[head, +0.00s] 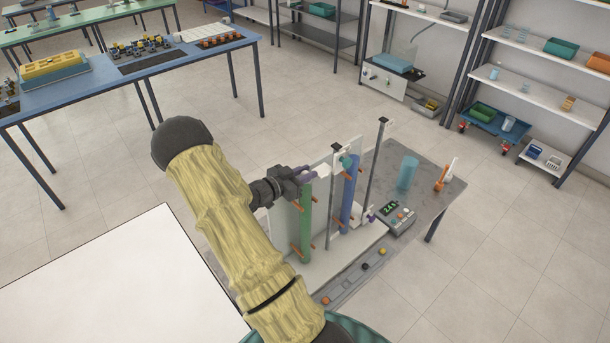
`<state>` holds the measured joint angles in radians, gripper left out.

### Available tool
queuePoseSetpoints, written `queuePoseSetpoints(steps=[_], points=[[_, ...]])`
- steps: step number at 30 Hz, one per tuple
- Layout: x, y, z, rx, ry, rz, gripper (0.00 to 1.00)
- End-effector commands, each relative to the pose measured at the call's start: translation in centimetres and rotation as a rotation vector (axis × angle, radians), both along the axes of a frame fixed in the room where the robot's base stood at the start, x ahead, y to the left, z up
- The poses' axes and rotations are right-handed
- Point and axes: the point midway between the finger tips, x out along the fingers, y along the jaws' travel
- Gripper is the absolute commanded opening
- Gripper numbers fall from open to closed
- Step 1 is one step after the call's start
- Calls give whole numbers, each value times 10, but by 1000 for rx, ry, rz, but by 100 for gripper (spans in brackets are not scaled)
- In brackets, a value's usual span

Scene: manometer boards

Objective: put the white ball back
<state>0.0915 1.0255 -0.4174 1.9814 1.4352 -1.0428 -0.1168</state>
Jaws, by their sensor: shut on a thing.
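My gripper (313,175), dark with purple fingers, is at the top of the manometer board (290,225), above the green tube (306,215). It is shut on a small white thing, which I take to be the white ball (322,170); its outline is hard to make out against the pale board. In front of the board, a grey tray (345,287) holds an orange ball (326,300), a black ball (365,266) and a yellow ball (382,252).
The board stands on a grey table (440,208) with a dark upright rod (376,165). A meter box (396,217), a teal cup (407,173) and an orange-and-white tool (443,178) are on its right. A white tabletop (110,285) lies at lower left.

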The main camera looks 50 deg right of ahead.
Motion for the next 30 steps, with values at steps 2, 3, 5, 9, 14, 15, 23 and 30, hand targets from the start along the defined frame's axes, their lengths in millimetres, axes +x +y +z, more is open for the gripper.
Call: queuePoseSetpoints(steps=[2,3,5,9,14,15,23,30], points=[[0,0,0,0,0,0,0],[0,0,0,0,0,0,0],[0,0,0,0,0,0,0],[0,0,5,-1,-2,0,0],[0,0,20,-1,-4,-1,0],[0,0,25,0,-4,0,0],[0,0,70,-1,-6,0,0],[0,0,97,1,-2,1,0]])
